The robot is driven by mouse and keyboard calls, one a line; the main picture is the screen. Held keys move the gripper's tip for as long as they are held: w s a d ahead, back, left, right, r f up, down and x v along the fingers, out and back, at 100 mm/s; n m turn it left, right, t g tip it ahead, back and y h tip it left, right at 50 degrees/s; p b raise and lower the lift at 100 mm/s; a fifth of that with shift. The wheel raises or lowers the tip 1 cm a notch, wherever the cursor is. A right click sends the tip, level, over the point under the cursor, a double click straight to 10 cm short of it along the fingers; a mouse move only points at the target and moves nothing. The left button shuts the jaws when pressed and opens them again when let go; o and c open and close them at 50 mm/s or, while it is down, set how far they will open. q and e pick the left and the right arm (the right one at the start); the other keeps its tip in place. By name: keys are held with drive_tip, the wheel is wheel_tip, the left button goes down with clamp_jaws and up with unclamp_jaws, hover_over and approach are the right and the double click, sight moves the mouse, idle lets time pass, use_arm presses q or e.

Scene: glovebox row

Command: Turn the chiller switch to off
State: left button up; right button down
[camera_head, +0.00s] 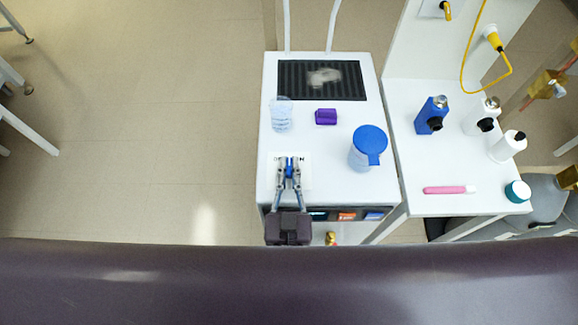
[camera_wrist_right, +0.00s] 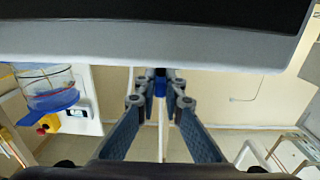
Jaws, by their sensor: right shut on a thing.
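The chiller is a white box (camera_head: 325,192) in the head view, with a white switch plate (camera_head: 304,178) on its top near the front left. A small blue switch knob (camera_head: 289,171) stands on the plate, partly hidden by the fingers. My right gripper (camera_head: 289,166) is shut on this knob from the front. In the right wrist view, the blue knob (camera_wrist_right: 160,86) shows between the fingertips. Dark marks lie on the plate beyond the fingers, too small to read. My left gripper is not in view.
A dark ridged panel (camera_head: 292,80) lies at the back. The right-hand table (camera_head: 425,205) holds bottles and a pink pen-like item (camera_head: 446,190).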

drive_tip(key=n+y+p, duration=0.1)
drive_tip(key=y+p, duration=0.1)
drive_tip(key=shift+d+r+n+y, duration=0.1)
drive_tip(key=shift+r+n+y, duration=0.05)
drive_tip(key=shift+n+y, duration=0.2)
drive_tip(key=shift+n+g+y+p, duration=0.3)
drive_tip(key=shift+n+y+p, duration=0.45)
drive_tip(key=shift+y, duration=0.4)
drive_tip(key=shift+f+n+g+y, duration=0.2)
drive_tip(key=shift+n+g+y, duration=0.1)
drive_tip(key=shift+n+y, duration=0.5)
drive_tip(key=shift+n+g+y, duration=0.6)
drive_tip(key=shift+n+y, duration=0.1)
drive_tip(key=shift+y, duration=0.7)
drive_tip(key=c, duration=2)
unclamp_jaws()
drive_tip(key=shift+c, duration=0.2)
